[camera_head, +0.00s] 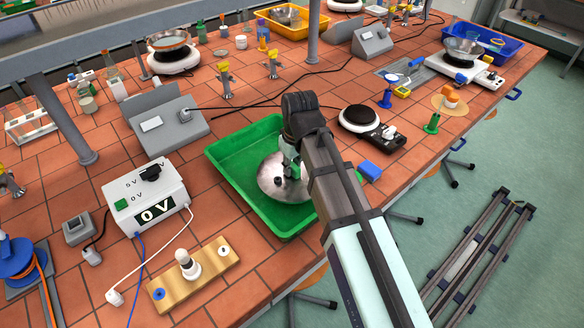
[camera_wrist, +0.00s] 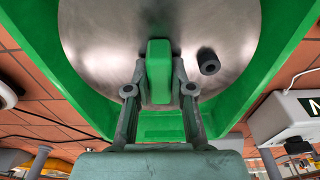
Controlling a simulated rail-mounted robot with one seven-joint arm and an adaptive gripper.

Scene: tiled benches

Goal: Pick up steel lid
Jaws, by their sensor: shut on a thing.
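The steel lid (camera_head: 270,189) is a round, shiny grey disc in the green tray (camera_head: 227,177), partly hidden by my gripper. In the wrist view the lid (camera_wrist: 105,45) fills the upper middle, with the tray's green wall around it. My gripper (camera_head: 290,172) is over the lid. In the wrist view my gripper (camera_wrist: 159,88) has its two fingers closed on a green block (camera_wrist: 159,62) in front of the lid's middle. I cannot tell whether this block is the lid's handle. A small dark cylinder (camera_wrist: 208,62) shows against the lid, beside the block. Whether the lid touches the tray floor is unclear.
A black hot plate (camera_head: 362,118) and a blue block (camera_head: 369,170) stand right of the tray. A white voltage box (camera_head: 150,195) and a wooden lamp board (camera_head: 197,276) stand left and front-left. A grey sloped box (camera_head: 167,124) is behind left. Cables cross the tiles.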

